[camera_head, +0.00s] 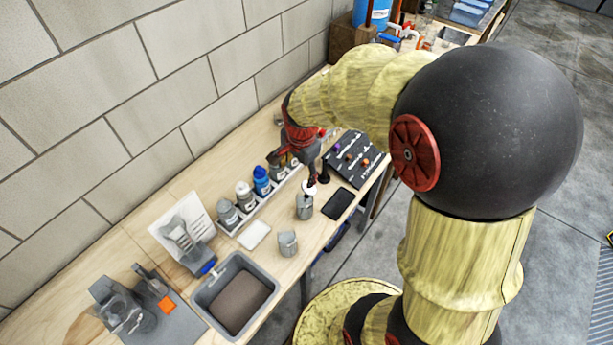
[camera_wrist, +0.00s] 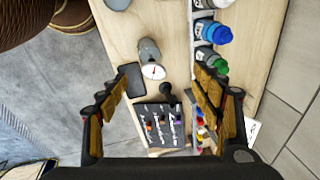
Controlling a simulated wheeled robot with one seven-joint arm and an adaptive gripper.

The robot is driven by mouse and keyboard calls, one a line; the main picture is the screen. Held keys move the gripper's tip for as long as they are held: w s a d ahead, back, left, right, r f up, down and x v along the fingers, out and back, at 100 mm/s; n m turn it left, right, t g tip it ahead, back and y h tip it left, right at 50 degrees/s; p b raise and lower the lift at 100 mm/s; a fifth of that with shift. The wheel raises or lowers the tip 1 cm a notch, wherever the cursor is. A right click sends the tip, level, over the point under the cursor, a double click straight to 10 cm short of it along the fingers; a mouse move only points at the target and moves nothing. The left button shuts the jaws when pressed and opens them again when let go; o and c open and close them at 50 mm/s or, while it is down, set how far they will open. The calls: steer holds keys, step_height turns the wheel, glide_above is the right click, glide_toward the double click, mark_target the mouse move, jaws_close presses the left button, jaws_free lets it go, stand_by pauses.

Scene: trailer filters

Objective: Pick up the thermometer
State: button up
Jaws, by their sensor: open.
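The thermometer (camera_head: 309,190) shows a round white dial. In the wrist view its dial (camera_wrist: 153,71) has a red needle and sits at the top of a grey metal cup (camera_wrist: 149,48). The same cup (camera_head: 304,207) stands on the wooden bench in the head view; the stem is hidden. My gripper (camera_head: 311,172) is above the bench, close to the dial. In the wrist view my gripper (camera_wrist: 163,82) is open and empty, with the dial showing between its spread fingers. I cannot tell the exact height gap.
A rack of capped bottles (camera_head: 262,180) stands beside the cup. A black phone (camera_head: 339,203), a dark panel with knobs (camera_head: 355,159) and a second metal cup (camera_head: 287,243) are near. A grey bin (camera_head: 211,293) is at lower left. A block wall (camera_head: 150,90) runs behind.

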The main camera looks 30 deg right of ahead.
steer(key=d+f+m+p, duration=0.1)
steer(key=f+m+p, duration=0.1)
steer(key=w+d+f+m+g+p, duration=0.1)
steer(key=d+f+m+p, duration=0.1)
steer(key=f, duration=0.1)
steer(key=w+d+f+m+p, duration=0.1)
steer(key=d+f+m, duration=0.1)
steer(key=f+m, duration=0.1)
steer(key=shift+f+p, duration=0.15)
steer(key=shift+p, duration=0.25)
steer(key=shift+w+f, duration=0.15)
steer(key=shift+f, duration=1.25)
steer(key=shift+w+f, duration=0.1)
steer(key=shift+f, duration=1.25)
steer(key=c, duration=1.4)
steer(key=shift+r, duration=0.15)
